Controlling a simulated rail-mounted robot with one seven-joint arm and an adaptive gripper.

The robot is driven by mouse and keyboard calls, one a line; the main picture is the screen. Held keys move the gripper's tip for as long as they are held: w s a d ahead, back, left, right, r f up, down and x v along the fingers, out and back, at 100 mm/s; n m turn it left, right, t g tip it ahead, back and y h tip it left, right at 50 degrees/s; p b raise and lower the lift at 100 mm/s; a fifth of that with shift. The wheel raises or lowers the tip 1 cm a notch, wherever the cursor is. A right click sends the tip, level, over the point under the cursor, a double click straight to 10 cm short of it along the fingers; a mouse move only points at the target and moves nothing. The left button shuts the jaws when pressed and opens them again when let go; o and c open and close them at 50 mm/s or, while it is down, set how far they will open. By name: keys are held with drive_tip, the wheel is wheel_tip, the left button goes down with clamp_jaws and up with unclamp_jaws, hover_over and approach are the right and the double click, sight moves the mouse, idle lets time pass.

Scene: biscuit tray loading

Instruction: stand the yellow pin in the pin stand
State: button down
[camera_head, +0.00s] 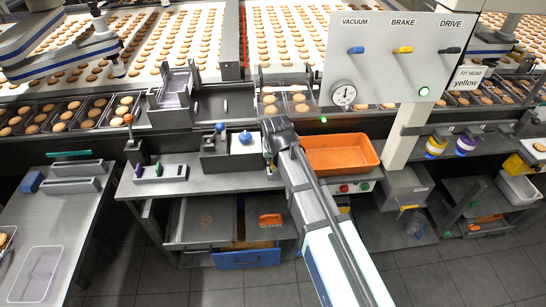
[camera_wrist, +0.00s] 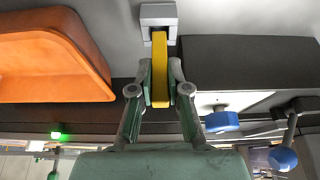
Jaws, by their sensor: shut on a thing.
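My gripper (camera_wrist: 160,88) is shut on the yellow pin (camera_wrist: 160,60) in the wrist view. The pin's far end meets or overlaps a small grey block (camera_wrist: 147,13); I cannot tell whether it sits in it. The pin stand (camera_head: 174,172) is a light grey strip on the bench to the left. A purple pin (camera_head: 139,171) and a green pin (camera_head: 158,168) stand in it, with bare room to their right.
The orange tray (camera_head: 370,157) is close right of my gripper; it also shows in the wrist view (camera_wrist: 50,60). A dark box with a blue knob (camera_head: 220,127) and a white block with another blue knob (camera_head: 246,137) stand between gripper and stand. A lever (camera_head: 128,119) rises behind the stand.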

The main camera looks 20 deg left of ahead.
drive_tip(key=shift+f+b, duration=0.5)
drive_tip(key=shift+f, duration=0.65)
drive_tip(key=shift+f, duration=0.25)
drive_tip(key=c, duration=1.5)
unclamp_jaws()
drive_tip(key=shift+o, duration=0.2)
drive_tip(key=shift+r, duration=0.2)
drive_tip(key=shift+r+p, duration=1.4)
drive_tip(key=shift+r, duration=0.7)
drive_tip(key=o, duration=0.6)
drive_tip(key=shift+c, duration=0.2)
